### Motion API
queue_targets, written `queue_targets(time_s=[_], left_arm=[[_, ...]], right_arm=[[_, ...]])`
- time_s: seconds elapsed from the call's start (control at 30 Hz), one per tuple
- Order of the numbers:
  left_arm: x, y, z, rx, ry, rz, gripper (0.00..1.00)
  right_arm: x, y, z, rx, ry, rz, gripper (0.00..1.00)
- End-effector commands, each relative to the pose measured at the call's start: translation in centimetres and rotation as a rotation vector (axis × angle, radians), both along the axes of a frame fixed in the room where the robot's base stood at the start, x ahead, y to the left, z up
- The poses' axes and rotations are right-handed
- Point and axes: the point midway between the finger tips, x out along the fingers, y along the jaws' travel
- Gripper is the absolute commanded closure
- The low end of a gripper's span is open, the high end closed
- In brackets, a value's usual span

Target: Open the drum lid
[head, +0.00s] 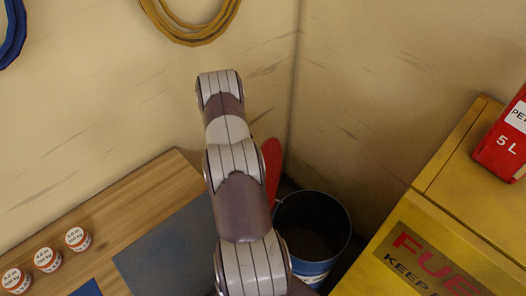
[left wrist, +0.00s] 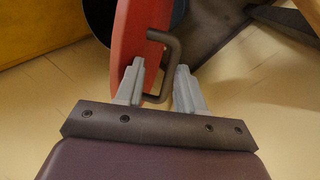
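The blue drum (head: 313,240) stands in the corner with its mouth uncovered and its dark inside visible. The red lid (head: 271,165) stands steeply on edge at the drum's back left, partly hidden by my arm. In the left wrist view the lid (left wrist: 132,35) carries a dark bracket handle (left wrist: 172,55). My left gripper (left wrist: 160,85) has its two grey fingers apart, with the handle's bar between them, closer to the right finger. I cannot tell whether that finger touches it. In the head view the left gripper is hidden. My right gripper is not in view.
A wooden bench (head: 150,185) with several orange-and-white weights (head: 78,238) is at left. A yellow fuel cabinet (head: 450,220) with a red can (head: 503,140) on top is close on the drum's right. Walls close in behind; coiled hoses (head: 190,35) hang there.

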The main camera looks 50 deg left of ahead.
Motion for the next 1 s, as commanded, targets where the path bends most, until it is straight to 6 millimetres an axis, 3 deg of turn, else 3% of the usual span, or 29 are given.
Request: queue_targets(time_s=[0.4, 1.0], left_arm=[[3.9, -5.5, 3.8, -0.001, -0.001, -0.001, 0.6], [4.7, -6.4, 4.2, 0.0, -0.001, -0.003, 0.6]], right_arm=[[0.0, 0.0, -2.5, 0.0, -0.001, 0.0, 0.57], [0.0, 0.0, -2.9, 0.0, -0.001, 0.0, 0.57]])
